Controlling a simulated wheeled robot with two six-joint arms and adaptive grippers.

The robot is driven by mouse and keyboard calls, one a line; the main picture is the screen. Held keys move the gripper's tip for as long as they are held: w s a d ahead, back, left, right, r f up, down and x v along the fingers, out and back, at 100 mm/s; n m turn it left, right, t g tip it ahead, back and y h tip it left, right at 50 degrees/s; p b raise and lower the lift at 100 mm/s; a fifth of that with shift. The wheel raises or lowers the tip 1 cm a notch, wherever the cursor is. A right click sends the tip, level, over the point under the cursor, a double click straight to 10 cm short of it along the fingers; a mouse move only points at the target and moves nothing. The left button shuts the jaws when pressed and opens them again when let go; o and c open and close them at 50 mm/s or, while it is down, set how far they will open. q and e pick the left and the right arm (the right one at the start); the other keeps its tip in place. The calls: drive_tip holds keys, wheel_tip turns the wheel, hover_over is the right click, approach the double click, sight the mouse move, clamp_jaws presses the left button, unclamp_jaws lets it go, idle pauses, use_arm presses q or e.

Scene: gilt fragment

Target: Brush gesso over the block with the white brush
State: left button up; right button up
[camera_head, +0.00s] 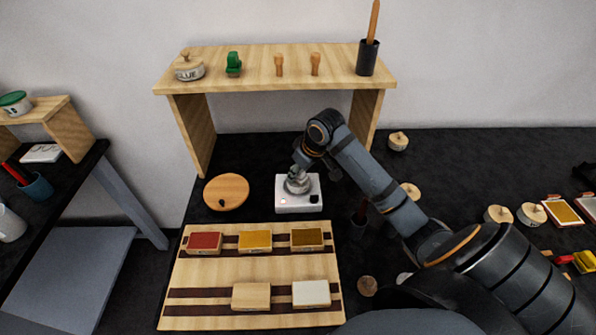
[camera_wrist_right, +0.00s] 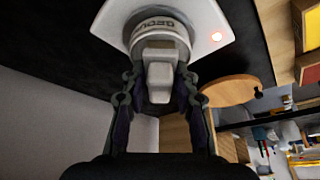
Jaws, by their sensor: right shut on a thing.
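My right gripper (camera_head: 298,172) is over a small grey-white pot (camera_head: 297,186) on a white square device (camera_head: 299,203). In the right wrist view the right gripper (camera_wrist_right: 158,92) is shut on the knob (camera_wrist_right: 160,75) on top of the pot (camera_wrist_right: 157,36), whose label is only partly legible. The device (camera_wrist_right: 207,18) shows a lit red light there. A bare wooden block (camera_head: 251,296) and a white block (camera_head: 311,293) lie side by side on the near strip of the wooden board (camera_head: 215,273). I cannot make out a white brush. My left gripper is out of view.
Red (camera_head: 204,242), yellow (camera_head: 255,240) and brown-gold (camera_head: 307,238) blocks lie on the board's far strip. A round wooden disc (camera_head: 227,191) is left of the device. A shelf (camera_head: 275,85) stands behind, with a glue pot (camera_head: 189,68) and a black holder (camera_head: 367,58).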

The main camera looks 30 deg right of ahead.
drive_tip(key=shift+s+f+p, duration=0.1)
drive_tip(key=shift+f+p, duration=0.05)
drive_tip(key=shift+p, duration=0.2)
idle(1.2)
wheel_tip(320, 180, up, 7)
drive_tip(key=p, duration=0.9)
drive_tip(key=shift+r, duration=0.2)
drive_tip(key=shift+f, duration=0.1)
wheel_tip(320, 180, down, 3)
drive_tip(key=b, duration=0.3)
drive_tip(key=shift+f+b, duration=0.2)
drive_tip(key=shift+b, duration=0.2)
drive_tip(key=shift+r, duration=0.15)
